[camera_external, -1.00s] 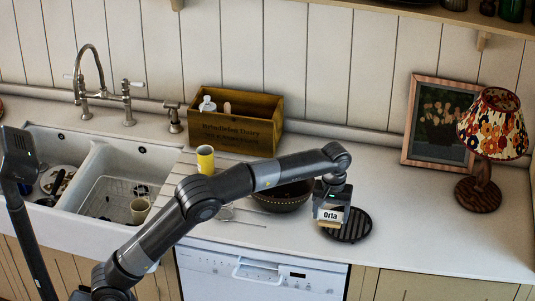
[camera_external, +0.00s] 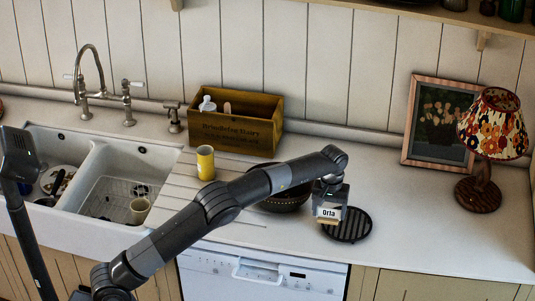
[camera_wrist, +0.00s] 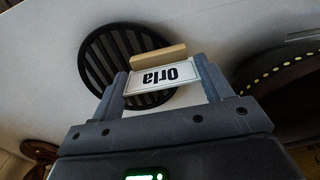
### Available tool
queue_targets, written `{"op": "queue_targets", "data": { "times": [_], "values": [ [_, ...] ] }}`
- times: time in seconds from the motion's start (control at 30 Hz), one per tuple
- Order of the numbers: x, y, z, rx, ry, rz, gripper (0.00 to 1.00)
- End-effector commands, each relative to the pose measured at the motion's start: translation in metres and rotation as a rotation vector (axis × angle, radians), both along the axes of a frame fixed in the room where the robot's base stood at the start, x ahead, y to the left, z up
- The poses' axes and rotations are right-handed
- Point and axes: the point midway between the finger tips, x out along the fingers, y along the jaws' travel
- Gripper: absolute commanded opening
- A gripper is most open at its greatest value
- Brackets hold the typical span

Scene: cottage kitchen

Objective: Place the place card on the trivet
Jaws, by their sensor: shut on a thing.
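The place card (camera_external: 329,212) is a small white card reading "Orla" on a pale wooden base. My gripper (camera_external: 329,205) is shut on it. In the wrist view the card (camera_wrist: 163,76) sits between the two fingers of the gripper (camera_wrist: 165,82), its wooden base (camera_wrist: 158,56) outermost. The trivet (camera_external: 349,228) is a round, black, slatted disc lying flat on the counter. The card is at the trivet's left edge in the external view; whether it touches cannot be told. In the wrist view the trivet (camera_wrist: 97,56) is partly hidden behind the card and gripper.
A dark bowl (camera_external: 284,201) with a dotted rim stands just left of the gripper, partly behind my arm. A yellow cup (camera_external: 205,163), a wooden crate (camera_external: 237,133), a sink (camera_external: 92,235), a lamp (camera_external: 490,130) and a picture frame (camera_external: 438,125) stand around. The counter (camera_external: 440,230) right of the trivet is clear.

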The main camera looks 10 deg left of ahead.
Motion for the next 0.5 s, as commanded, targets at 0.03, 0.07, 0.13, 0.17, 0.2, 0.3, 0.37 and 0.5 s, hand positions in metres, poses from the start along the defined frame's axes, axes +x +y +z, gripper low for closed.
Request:
{"op": "queue_targets", "data": {
  "times": [0.03, 0.07, 0.13, 0.17, 0.2, 0.3, 0.37, 0.5],
  "values": [
    [0.000, 0.000, -0.010, 0.004, 0.001, 0.000, 0.50],
    [0.000, 0.000, -0.014, 0.004, 0.001, -0.001, 0.50],
    [0.000, 0.000, -0.020, 0.001, 0.001, 0.000, 0.50],
    [0.000, 0.000, -0.022, 0.001, 0.000, 0.000, 0.50],
    [0.000, 0.000, -0.022, 0.000, 0.000, 0.000, 0.50],
    [0.000, 0.000, -0.021, 0.000, 0.000, 0.000, 0.50],
    [0.000, 0.000, -0.021, 0.000, 0.000, 0.000, 0.50],
    [0.000, 0.000, -0.025, 0.000, 0.001, 0.000, 0.50]
  ]
}}
